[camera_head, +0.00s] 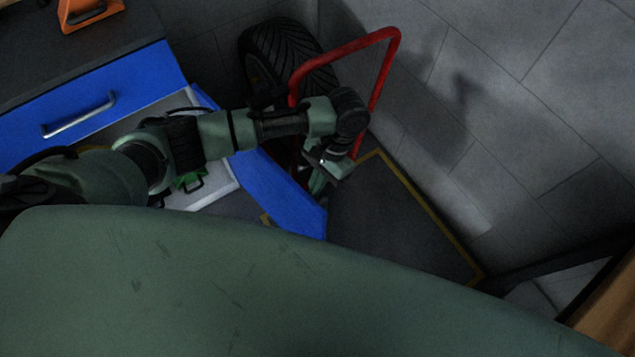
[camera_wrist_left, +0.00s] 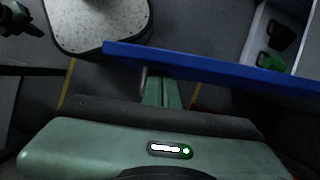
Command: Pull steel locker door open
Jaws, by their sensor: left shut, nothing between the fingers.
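The blue locker door (camera_head: 285,197) stands open, swung out from the locker below the blue drawer front. In the left wrist view the door's top edge (camera_wrist_left: 215,67) crosses the picture, with a small part of its metal handle (camera_wrist_left: 143,79) under it. The open locker interior (camera_wrist_left: 262,28) shows at the upper right with a green item (camera_wrist_left: 265,63) in it. My left gripper (camera_head: 318,185) is shut and empty beside the outer face of the door, close to the handle. Its fingers (camera_wrist_left: 161,93) run down beside the door edge; whether they touch the door is unclear.
A blue drawer (camera_head: 85,105) with a metal handle is above the locker. A red tubular frame (camera_head: 385,75) and a tyre (camera_head: 285,55) stand behind my left arm. A grey wall (camera_head: 520,110) bounds the right. Dark floor (camera_head: 390,220) edged in yellow lies free beside the door.

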